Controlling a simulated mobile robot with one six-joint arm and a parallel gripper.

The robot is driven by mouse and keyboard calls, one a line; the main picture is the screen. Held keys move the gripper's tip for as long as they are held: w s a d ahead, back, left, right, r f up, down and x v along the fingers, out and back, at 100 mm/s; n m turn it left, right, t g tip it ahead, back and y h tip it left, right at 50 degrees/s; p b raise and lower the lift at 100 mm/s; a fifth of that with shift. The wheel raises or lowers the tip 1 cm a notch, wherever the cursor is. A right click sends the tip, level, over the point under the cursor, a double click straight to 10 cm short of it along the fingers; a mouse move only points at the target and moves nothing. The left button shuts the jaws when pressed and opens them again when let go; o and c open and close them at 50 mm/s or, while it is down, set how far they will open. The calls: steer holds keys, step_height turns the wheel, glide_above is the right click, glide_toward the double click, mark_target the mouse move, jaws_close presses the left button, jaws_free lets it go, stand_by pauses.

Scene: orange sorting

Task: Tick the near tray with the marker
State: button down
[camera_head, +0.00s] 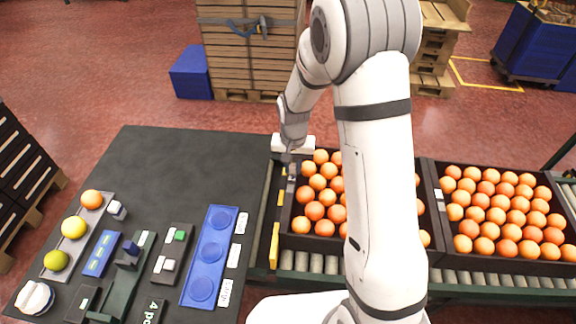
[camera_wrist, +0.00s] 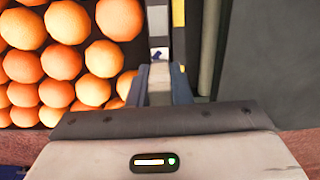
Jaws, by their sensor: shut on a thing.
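The near tray (camera_head: 312,243) is a dark crate full of oranges on the roller conveyor, partly hidden behind my arm. A card with light and dark patches (camera_head: 291,176) sits on its left wall. My gripper (camera_head: 289,157) is over the far end of that left wall, pointing down. In the wrist view my gripper (camera_wrist: 160,84) is shut on a narrow greyish thing (camera_wrist: 160,80), taken as the marker and mostly hidden between the fingers. A pale label patch (camera_wrist: 157,19) lies just beyond the fingertips. I cannot tell whether the marker's tip touches anything.
A second crate of oranges (camera_head: 446,238) stands right of the near tray. A dark table (camera_head: 155,165) at left carries a blue three-circle tray (camera_head: 193,292), a strip with three fruits (camera_head: 84,213) and small devices. A yellow piece (camera_head: 274,246) stands by the conveyor.

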steer(key=shift+s+a, duration=0.15)
steer(key=shift+s, duration=0.45)
stand_by(0.4)
steer(key=shift+r, duration=0.1)
step_height(320, 180, up, 7)
steer(key=p, duration=0.4)
stand_by(0.5)
stand_by(0.5)
